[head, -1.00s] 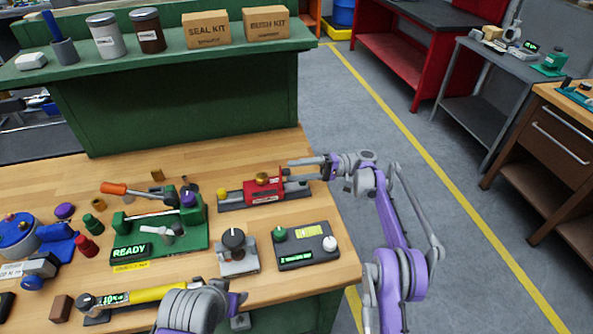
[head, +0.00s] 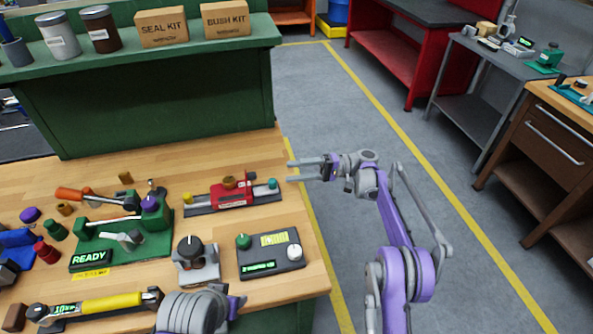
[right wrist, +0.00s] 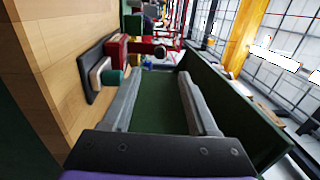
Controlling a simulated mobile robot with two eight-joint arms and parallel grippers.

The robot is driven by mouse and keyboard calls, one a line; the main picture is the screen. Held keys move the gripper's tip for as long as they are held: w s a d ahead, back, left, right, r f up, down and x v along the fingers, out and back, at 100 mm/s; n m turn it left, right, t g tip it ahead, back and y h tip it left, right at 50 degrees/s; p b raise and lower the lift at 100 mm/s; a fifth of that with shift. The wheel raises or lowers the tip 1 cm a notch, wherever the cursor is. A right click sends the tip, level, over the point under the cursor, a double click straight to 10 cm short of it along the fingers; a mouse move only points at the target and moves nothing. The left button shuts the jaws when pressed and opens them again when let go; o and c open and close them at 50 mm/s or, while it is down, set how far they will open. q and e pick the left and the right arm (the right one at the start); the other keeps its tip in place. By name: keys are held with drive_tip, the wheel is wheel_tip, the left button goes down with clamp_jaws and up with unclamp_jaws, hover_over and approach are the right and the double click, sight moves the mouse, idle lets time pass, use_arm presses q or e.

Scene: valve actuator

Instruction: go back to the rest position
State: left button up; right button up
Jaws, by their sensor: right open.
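My right gripper (head: 308,170) is open and empty, past the right edge of the wooden workbench (head: 250,146) in the head view. Its two grey fingers also show in the right wrist view (right wrist: 160,100), spread apart with nothing between them. The red fixture (head: 230,194) on its dark rail lies on the bench to the left of the gripper, apart from it. My left arm shows only as a grey and purple link at the bottom of the head view, and its fingertips cannot be made out.
The bench holds a green fixture with a READY display (head: 90,257), a grey knob block (head: 192,255), a dark control box (head: 268,254) and a yellow-handled tool (head: 112,301). A green shelf (head: 150,105) stands behind. Open floor (head: 335,115) lies to the right.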

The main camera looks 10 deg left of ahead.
drive_tip(key=shift+d, duration=0.2)
idle(0.5)
drive_tip(key=s+d+r+m+t+h, duration=0.2)
drive_tip(key=s+d+t+h, duration=0.2)
drive_tip(key=s, duration=0.3)
drive_tip(key=s+d+r+m+t+h, duration=0.25)
drive_tip(key=s+d+h, duration=0.2)
drive_tip(key=s, duration=0.25)
drive_tip(key=s+d+f+t+h, duration=0.2)
drive_tip(key=s+d+f+h, duration=0.2)
drive_tip(key=s+d, duration=0.4)
drive_tip(key=s+d+f+t+h, duration=0.3)
drive_tip(key=s+d+f+h, duration=0.2)
drive_tip(key=s, duration=0.8)
drive_tip(key=shift+s+d+f, duration=0.15)
drive_tip(key=shift+s+d, duration=0.1)
drive_tip(key=shift+d, duration=1.4)
